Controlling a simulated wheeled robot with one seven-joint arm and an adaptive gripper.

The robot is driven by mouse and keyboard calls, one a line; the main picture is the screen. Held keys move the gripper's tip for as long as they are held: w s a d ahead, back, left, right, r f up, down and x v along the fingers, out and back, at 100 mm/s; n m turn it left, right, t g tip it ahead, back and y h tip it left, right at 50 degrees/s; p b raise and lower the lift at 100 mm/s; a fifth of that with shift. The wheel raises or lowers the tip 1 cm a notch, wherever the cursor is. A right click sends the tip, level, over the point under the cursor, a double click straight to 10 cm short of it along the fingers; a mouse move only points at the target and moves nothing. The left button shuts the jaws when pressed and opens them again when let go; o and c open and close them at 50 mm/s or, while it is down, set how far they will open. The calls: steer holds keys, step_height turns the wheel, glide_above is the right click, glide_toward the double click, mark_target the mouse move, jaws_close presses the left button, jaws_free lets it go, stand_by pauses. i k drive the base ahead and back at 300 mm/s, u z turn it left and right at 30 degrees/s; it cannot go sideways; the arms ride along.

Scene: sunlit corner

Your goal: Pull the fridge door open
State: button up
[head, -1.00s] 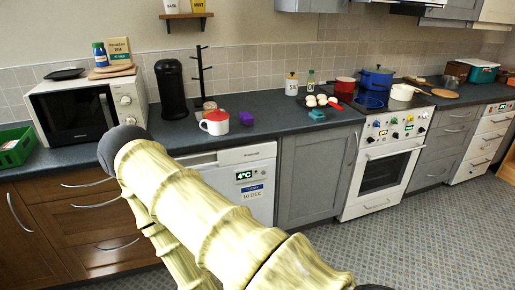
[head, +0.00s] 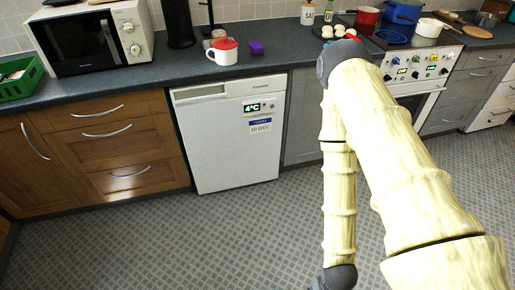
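The fridge (head: 228,150) is a white under-counter unit in the head view, left of centre. Its front panel carries a dark display reading 4°C and a blue-and-white date label. Its door looks shut, flush with the cabinets beside it. No separate handle can be made out; a band with a dark strip runs along its top. My arm is in the right half of the view, bent at a grey joint in front of the counter, with a link hanging down to the floor area. My gripper is not visible.
Wooden drawers (head: 105,140) stand left of the fridge and a grey cabinet (head: 304,112) right of it. The oven (head: 412,95) is partly behind my arm. A red-lidded white pot (head: 223,56) sits on the counter above. The tiled floor (head: 200,240) before the fridge is clear.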

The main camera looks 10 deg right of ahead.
mark_target(230, 141)
steer(key=k, duration=0.55)
steer(key=z, duration=0.05)
steer(key=i, duration=1)
steer(key=u, duration=0.85)
